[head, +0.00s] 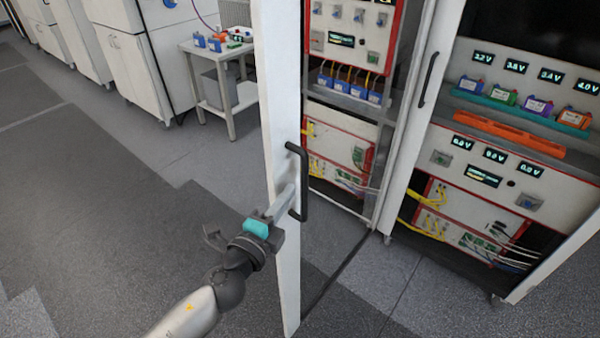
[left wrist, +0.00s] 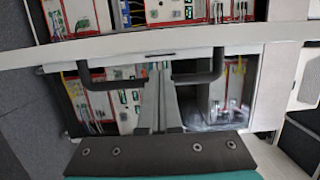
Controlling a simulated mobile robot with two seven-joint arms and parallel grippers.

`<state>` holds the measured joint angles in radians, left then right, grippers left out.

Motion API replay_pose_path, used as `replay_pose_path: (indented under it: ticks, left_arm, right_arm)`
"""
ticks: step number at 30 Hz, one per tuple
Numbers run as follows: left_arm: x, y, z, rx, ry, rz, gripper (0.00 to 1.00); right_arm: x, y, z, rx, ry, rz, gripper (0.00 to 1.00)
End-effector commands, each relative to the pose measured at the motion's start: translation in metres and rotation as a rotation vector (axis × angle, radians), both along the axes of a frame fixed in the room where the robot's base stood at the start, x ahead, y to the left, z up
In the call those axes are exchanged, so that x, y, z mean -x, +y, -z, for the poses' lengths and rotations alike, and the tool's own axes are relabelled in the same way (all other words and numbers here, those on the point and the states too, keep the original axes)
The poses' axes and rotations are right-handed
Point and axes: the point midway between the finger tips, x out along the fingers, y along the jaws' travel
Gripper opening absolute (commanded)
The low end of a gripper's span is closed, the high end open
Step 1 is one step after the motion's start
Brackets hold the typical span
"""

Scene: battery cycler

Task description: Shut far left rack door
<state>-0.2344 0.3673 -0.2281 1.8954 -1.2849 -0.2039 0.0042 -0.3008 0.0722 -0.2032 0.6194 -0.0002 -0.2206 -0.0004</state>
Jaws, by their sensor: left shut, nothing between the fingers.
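The far left rack door (head: 280,100) is a tall white panel standing open, seen at a steep angle. Its black bar handle (head: 304,182) is on the right side of the panel. My left gripper (head: 285,200) is shut and empty, with its fingertips at the handle. In the left wrist view the shut fingers (left wrist: 160,85) overlap the middle of the handle (left wrist: 98,77), below the white door (left wrist: 230,38). I cannot tell whether they touch it. The left rack (head: 345,100) shows behind the door. My right gripper is not in view.
Another white door (head: 410,130) with a black handle (head: 429,80) stands between the left rack and the right rack (head: 480,185). A small white cart (head: 230,103) with blue items is at the back left. The grey floor (head: 110,170) left of the door is clear.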

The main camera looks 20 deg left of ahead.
Motion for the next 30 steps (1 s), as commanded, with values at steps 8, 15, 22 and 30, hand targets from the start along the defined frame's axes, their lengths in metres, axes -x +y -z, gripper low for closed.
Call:
replay_pose_path:
  ticks: [8,15,22,30]
  left_arm:
    - [-0.041,-0.005,-0.001,0.001,0.0,0.0,0.0]
    - [-0.061,-0.007,0.0,0.002,0.001,0.0,0.0]
    - [-0.064,-0.008,0.0,0.002,0.002,0.001,0.0]
    - [-0.064,-0.007,0.001,0.001,0.001,0.001,0.0]
  right_arm:
    - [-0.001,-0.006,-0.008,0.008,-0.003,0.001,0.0]
    - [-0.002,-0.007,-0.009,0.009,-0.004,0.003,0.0]
    - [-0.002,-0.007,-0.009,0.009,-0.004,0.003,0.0]
    - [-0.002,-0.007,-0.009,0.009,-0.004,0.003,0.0]
